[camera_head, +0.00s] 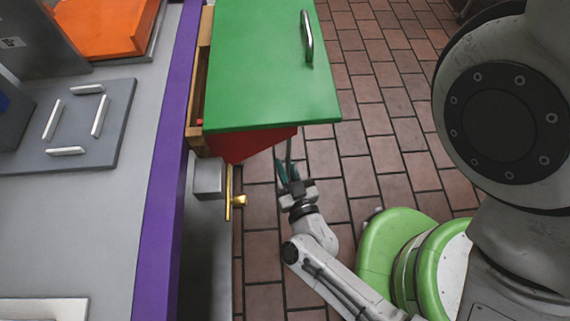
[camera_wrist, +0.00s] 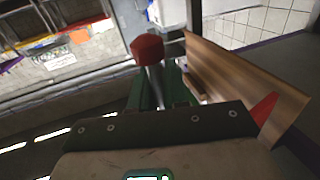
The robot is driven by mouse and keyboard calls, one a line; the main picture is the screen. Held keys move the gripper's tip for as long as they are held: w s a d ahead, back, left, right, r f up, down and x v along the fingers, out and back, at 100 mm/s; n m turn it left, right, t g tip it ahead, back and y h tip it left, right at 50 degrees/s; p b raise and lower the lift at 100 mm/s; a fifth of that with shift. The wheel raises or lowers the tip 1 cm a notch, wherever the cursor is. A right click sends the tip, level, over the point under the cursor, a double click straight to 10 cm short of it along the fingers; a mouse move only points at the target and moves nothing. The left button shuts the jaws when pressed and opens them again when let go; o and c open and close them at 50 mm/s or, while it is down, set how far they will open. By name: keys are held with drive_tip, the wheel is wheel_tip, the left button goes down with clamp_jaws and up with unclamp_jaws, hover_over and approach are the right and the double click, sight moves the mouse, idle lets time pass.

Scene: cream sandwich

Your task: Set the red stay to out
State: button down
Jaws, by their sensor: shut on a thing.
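My gripper (camera_head: 284,172), with dark green fingers, is below the front edge of a green panel (camera_head: 270,70) with a silver handle. In the wrist view the fingers (camera_wrist: 160,92) are shut around a grey rod topped by a red knob (camera_wrist: 147,48); this looks like the red stay. In the head view a thin rod rises from the fingers toward the panel, and its top is hidden. A red wedge-shaped part (camera_head: 250,143) shows under the panel. A red tip (camera_wrist: 264,108) also shows beside a wooden board (camera_wrist: 240,80) in the wrist view.
A grey counter (camera_head: 75,220) with a purple edge (camera_head: 160,200) runs along the left. A grey block (camera_head: 208,178) and a brass fitting (camera_head: 236,200) sit just left of my gripper. Open brick floor (camera_head: 375,75) lies to the right of the panel.

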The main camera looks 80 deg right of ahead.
drive_tip(key=c, duration=1.2)
unclamp_jaws()
drive_tip(key=shift+s+d+f, duration=0.2)
drive_tip(key=shift+s+d, duration=0.2)
drive_tip(key=shift+s, duration=0.2)
drive_tip(key=shift+c, duration=0.2)
drive_tip(key=shift+o, duration=0.2)
drive_tip(key=shift+w+a+r, duration=0.1)
drive_tip(key=shift+w+r, duration=0.05)
drive_tip(key=shift+w, duration=0.05)
drive_tip(key=v, duration=1)
drive_tip(key=shift+s+a, duration=0.2)
drive_tip(key=shift+a, duration=0.15)
